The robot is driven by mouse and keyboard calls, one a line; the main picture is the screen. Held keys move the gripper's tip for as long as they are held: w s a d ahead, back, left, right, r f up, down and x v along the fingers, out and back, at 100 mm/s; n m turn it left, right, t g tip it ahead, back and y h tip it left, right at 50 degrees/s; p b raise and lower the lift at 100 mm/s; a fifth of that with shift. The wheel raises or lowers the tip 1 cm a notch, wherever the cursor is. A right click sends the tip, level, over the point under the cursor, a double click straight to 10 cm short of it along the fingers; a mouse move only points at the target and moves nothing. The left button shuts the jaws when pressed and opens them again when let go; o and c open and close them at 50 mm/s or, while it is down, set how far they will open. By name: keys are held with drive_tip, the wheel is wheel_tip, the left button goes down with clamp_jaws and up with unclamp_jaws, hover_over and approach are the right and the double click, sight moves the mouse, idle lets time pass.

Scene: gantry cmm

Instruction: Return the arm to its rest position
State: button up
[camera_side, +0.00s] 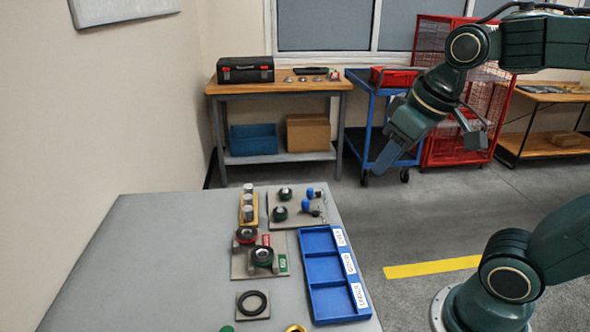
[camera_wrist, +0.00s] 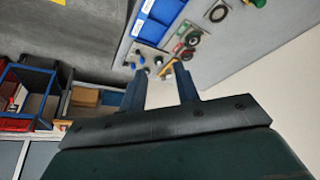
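My gripper (camera_side: 384,164) hangs in the air in the side view, beyond the far right corner of the grey table (camera_side: 130,270). It points down and to the left, clear of the table. In the wrist view its two dark fingers (camera_wrist: 160,82) stand apart with a gap between them, and I see nothing held there. My arm is raised at the right of the side view, with its upper part bent over.
The grey table bears a blue three-compartment tray (camera_side: 324,272), a ring gauge on a plate (camera_side: 253,304), and stands with round parts (camera_side: 258,258). Behind stand a wooden workbench (camera_side: 282,86), a blue cart (camera_side: 372,120) and a red cage (camera_side: 450,145). Floor between is free.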

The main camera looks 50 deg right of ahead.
drive_tip(key=shift+n+t, duration=0.3)
drive_tip(key=shift+t, duration=0.1)
drive_tip(key=shift+s+a+f, duration=0.2)
drive_tip(key=shift+s+f, duration=0.15)
drive_tip(key=shift+s, duration=0.4)
drive_tip(key=shift+s+a+f, duration=0.15)
drive_tip(key=shift+s+f, duration=0.25)
drive_tip(key=shift+s, duration=0.4)
drive_tip(key=shift+s+a+f, duration=0.2)
drive_tip(key=shift+s+f, duration=0.15)
drive_tip(key=shift+s, duration=0.4)
